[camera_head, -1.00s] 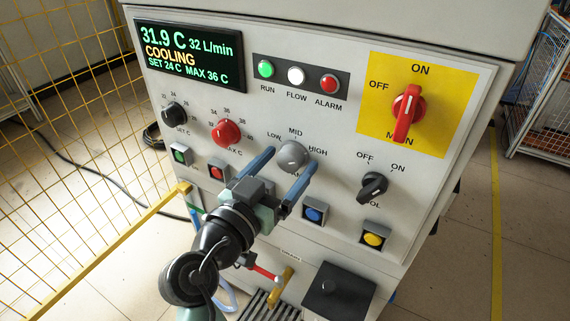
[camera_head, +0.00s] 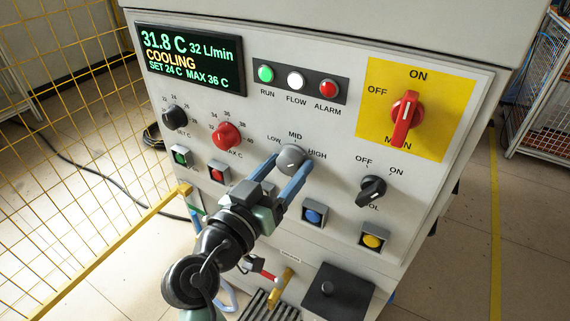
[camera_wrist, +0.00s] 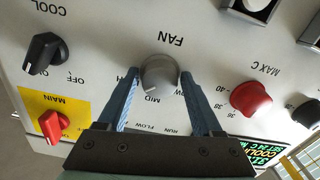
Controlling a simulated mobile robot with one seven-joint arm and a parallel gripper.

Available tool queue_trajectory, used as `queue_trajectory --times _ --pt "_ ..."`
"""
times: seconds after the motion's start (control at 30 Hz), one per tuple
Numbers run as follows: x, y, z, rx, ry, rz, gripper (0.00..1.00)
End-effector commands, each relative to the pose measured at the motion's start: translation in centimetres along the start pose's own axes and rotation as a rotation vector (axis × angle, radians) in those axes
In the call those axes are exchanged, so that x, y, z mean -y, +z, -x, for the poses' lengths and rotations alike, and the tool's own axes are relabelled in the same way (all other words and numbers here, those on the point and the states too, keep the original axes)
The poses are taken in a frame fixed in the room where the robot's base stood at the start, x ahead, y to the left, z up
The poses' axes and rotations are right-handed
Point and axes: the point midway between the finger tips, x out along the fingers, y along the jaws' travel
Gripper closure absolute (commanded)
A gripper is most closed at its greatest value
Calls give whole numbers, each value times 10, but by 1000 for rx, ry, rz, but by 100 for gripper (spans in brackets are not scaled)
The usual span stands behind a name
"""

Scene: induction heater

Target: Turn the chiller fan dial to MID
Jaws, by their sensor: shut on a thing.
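The fan dial (camera_head: 291,159) is a round grey knob on the chiller's front panel, with LOW, MID and HIGH printed around its top. In the wrist view the dial (camera_wrist: 160,74) is upside down, between my two blue fingers, with the MID label just below it. A small pale mark shows at its lower right there, off to the LOW side of MID; its exact setting is hard to read. My gripper (camera_head: 290,168) is shut on the dial, one finger on each side; it also shows in the wrist view (camera_wrist: 160,80).
A red MAX C knob (camera_head: 226,136) is left of the dial and a black COOL knob (camera_head: 372,189) is right of it. A blue button (camera_head: 314,212) sits close below my right finger. The display (camera_head: 190,57) reads 31.8 C, COOLING.

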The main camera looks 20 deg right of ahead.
Motion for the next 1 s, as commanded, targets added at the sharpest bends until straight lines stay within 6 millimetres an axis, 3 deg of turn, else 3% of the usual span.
queue_trajectory --times 0.6,1.0 --pt "-2 -2 0 2 -2 568 89" --pt "-1 -2 1 0 -2 811 89"
